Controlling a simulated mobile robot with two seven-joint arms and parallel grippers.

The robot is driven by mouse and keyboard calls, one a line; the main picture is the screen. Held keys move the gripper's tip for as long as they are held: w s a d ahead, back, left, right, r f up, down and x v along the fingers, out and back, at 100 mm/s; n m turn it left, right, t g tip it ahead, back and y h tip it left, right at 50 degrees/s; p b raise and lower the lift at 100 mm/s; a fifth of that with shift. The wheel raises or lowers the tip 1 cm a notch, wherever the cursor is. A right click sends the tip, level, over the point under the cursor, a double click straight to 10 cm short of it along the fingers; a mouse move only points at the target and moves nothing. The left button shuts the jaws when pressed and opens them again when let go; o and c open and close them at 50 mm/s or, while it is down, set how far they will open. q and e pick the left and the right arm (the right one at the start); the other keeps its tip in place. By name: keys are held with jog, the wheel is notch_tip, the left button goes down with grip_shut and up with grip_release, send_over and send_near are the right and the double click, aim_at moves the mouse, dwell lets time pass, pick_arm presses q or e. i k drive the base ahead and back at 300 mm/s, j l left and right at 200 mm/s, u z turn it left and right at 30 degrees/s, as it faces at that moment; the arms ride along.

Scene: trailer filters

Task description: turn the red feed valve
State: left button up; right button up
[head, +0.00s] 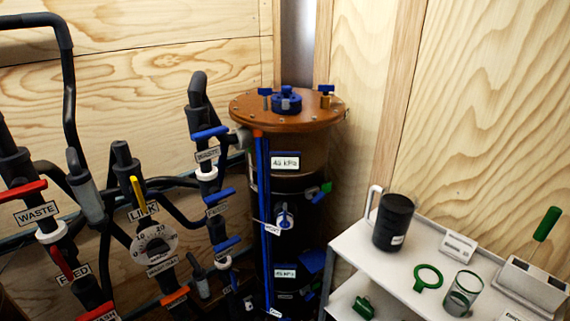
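The red feed valve handle (62,263) is at the lower left, on dark pipework. It is a narrow red lever that slants down to the right. A white FEED label (73,274) sits just below and beside it. Neither of my grippers shows in the head view, so nothing of mine is seen touching the valve.
A red lever (22,190) by the WASTE label, a yellow LINK lever (138,191) and a round dial (155,243) crowd the pipework. A tall brown-lidded vessel (300,118) stands mid-picture. A white shelf cart (350,245) holds a black cup and green-handled items.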

aim_at(62, 259)
jog(key=u, duration=1.4)
